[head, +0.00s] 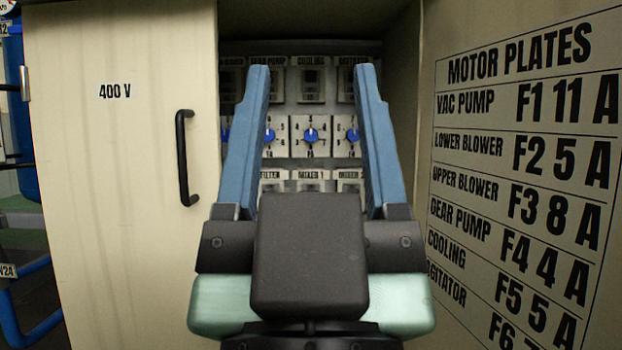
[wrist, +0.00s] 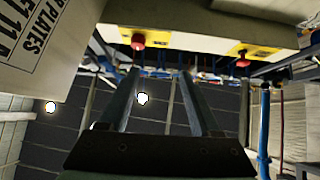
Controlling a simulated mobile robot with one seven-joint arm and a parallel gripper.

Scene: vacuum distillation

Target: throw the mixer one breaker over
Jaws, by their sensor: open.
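The mixer 1 breaker (head: 311,187) is in the bottom visible row of the panel, under its "MIXER 1" label. Only its top shows in the head view; my gripper's body hides the rest, so its lever position cannot be told. My gripper (head: 311,68) is open and empty. Its two blue fingers point up and forward, spread either side of the middle column in the picture. I cannot tell how far they are from the panel. In the wrist view my gripper (wrist: 160,72) also shows parted fingers with nothing between them.
Blue-knobbed dials (head: 311,135) sit above the bottom row. The cabinet door (head: 110,200) marked 400 V, with a black handle (head: 185,158), is at left. A motor plates list (head: 530,130) is at right. The wrist view shows red buttons (wrist: 138,40) on a pale housing.

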